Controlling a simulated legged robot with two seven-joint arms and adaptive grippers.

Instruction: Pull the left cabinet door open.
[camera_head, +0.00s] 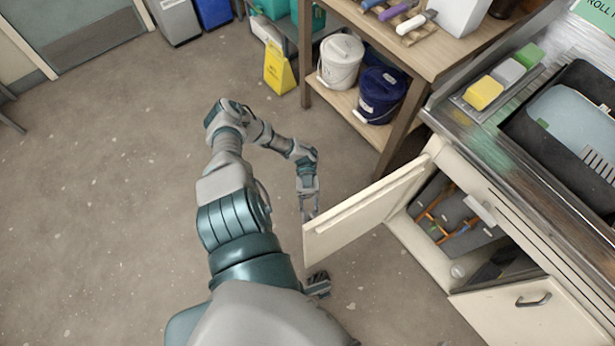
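The left cabinet door (362,208) is cream and stands swung wide out from the cabinet, its free edge pointing left toward my arm. The opening behind it shows a grey box with orange tubing (445,218) inside. My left gripper (309,212) hangs just beside the door's free edge, on its outer side. Its two fingers look apart with nothing between them, and I cannot tell whether a fingertip touches the door. The door's handle is hidden from this view.
The right cabinet door (505,318), with a dark handle, shows at the lower right. The metal counter (450,112) carries coloured sponges and a black tray. A wooden bench (352,22) holds a white bucket (340,62) and a blue bucket (380,95).

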